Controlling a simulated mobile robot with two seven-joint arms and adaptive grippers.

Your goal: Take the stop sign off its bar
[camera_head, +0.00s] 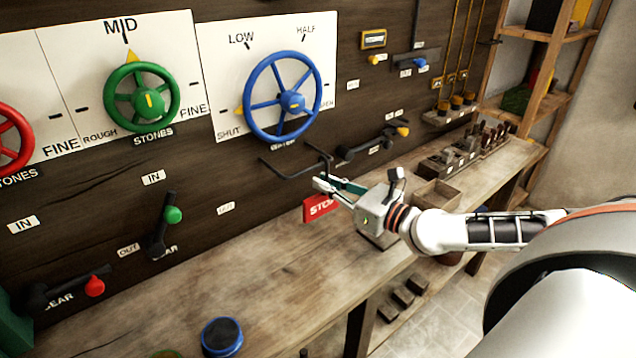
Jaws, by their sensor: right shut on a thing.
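The red stop sign (315,208) with white lettering hangs in front of the dark panel, above the workbench, below the blue wheel. Its right part is hidden behind my right gripper. The thin black bar (287,173) juts from the panel just above and left of the sign. My right gripper (322,186) is shut at the sign's top edge, close to the bar's end. I cannot tell whether the sign still touches the bar. My left gripper is not in view.
The blue wheel (283,97), green wheel (141,98) and red wheel (8,140) are on the panel. A green-knobbed lever (170,215) and a red-knobbed lever (92,286) stick out at left. The workbench (270,275) below is mostly clear, with a blue round container (221,336) in front.

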